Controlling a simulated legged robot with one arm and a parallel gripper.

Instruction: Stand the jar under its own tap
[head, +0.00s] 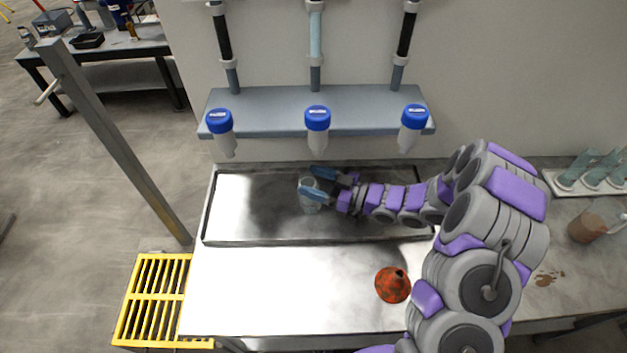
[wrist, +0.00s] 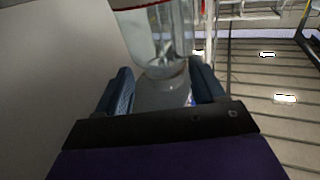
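A clear jar (head: 309,197) is over the steel tray (head: 236,207), slightly left of the middle tap in the head view. I cannot tell whether its base touches the tray. My gripper (head: 319,184) reaches in from the right, its blue fingers on either side of the jar. In the wrist view the fingers (wrist: 165,92) flank clear glass (wrist: 160,35) with a red line near its top, and appear closed on it. Three blue-capped taps hang from the shelf: left (head: 222,133), middle (head: 317,129) and right (head: 412,128). No marking linking the jar to one tap is readable.
Dark and light-blue pipes rise above the shelf (head: 270,110). A brown-filled beaker (head: 594,224) and rack (head: 590,172) stand right. A grey post (head: 115,140) and yellow grating (head: 152,300) are left. The tray's left part is clear.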

